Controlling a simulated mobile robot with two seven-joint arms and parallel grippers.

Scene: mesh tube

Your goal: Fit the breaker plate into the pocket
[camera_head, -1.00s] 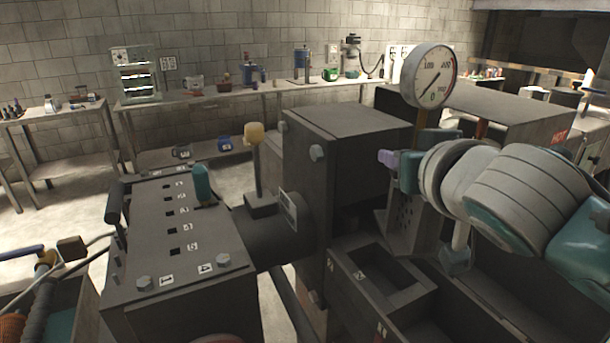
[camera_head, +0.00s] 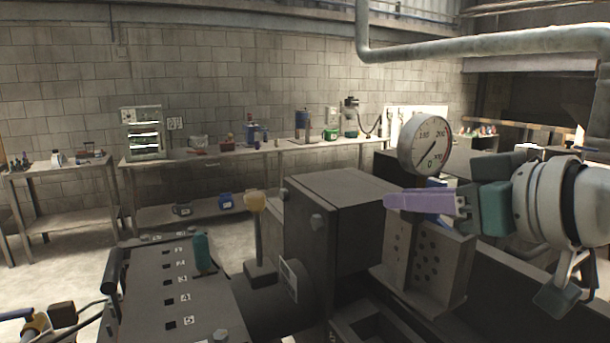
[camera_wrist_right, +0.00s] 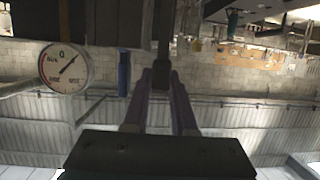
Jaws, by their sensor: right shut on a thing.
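My right gripper (camera_head: 389,201), with lilac fingers, reaches in from the right at the big dark block. In the right wrist view its fingers (camera_wrist_right: 161,88) are shut on a dark bar. The light grey breaker plate (camera_head: 438,268), with rows of dark holes, stands upright just below the fingers, right of the block. An upright strip (camera_head: 404,262) along its left side rises to the fingers; the exact grip is hidden in the head view. I cannot make out the pocket; the block's side is largely covered by the plate.
The dark block (camera_head: 335,225) has a round pressure gauge (camera_head: 424,143) above its right side. A grey cabinet (camera_head: 175,290) with numbered holes and a yellow-knobbed lever (camera_head: 256,225) stand left of it. An open tray (camera_head: 365,322) lies below the plate. Benches line the wall.

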